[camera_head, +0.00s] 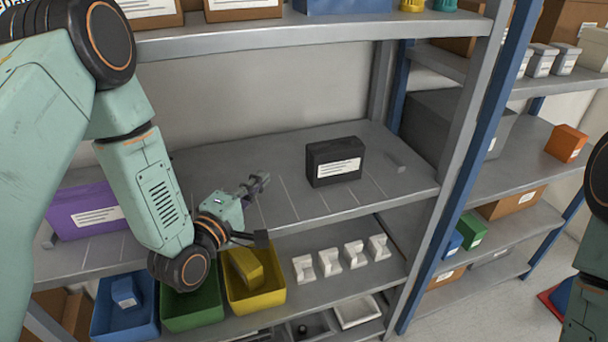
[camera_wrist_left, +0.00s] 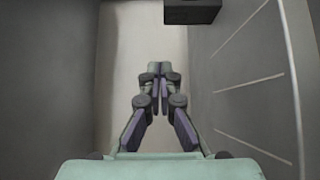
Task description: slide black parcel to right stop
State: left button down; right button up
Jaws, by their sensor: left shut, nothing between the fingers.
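The black parcel (camera_head: 334,162) with a white label stands upright on the middle shelf (camera_head: 230,160), right of its centre. In the left wrist view, the shut fingers (camera_wrist_left: 160,72) point towards the parcel (camera_wrist_left: 192,10), which shows at the top edge. My right gripper is not in view; part of my right arm shows at the right edge.
A purple parcel (camera_head: 88,210) stands at the shelf's left end. Thin lines mark the shelf. Below are blue (camera_head: 128,318), green (camera_head: 192,310) and yellow (camera_head: 254,293) bins and several white pieces. A shelf above and a grey post (camera_head: 462,120) bound the space.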

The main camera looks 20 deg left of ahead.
pick_arm(q)
jog(key=f+b, duration=0.1)
jog(key=w+f+b, duration=0.1)
jog(key=f, duration=0.1)
jog(key=shift+d+f, duration=0.2)
jog(key=shift+s+a+f+b, duration=0.1)
jog(key=shift+a+f+b, duration=0.15)
jog(key=shift+f+b, duration=0.3)
jog(key=shift+s+a+f+b, duration=0.1)
jog(key=shift+a+f+b, duration=0.1)
jog(key=shift+f+b, duration=0.3)
jog(key=shift+a+r, duration=0.1)
jog(key=shift+w+d+r, duration=0.2)
jog(key=shift+w, duration=0.05)
send_near(307, 161)
jog(key=w+a, duration=0.2)
jog(key=w, duration=0.1)
jog(key=shift+w+a, duration=0.1)
jog(key=shift+a, duration=0.05)
jog(key=d, duration=0.1)
jog(key=w+d, duration=0.1)
jog(key=d, duration=0.1)
jog(key=shift+w, duration=0.3)
jog(key=shift+w+d, duration=0.25)
jog(key=shift+d, duration=0.05)
jog(key=shift+w, duration=0.1)
jog(key=shift+a, duration=0.1)
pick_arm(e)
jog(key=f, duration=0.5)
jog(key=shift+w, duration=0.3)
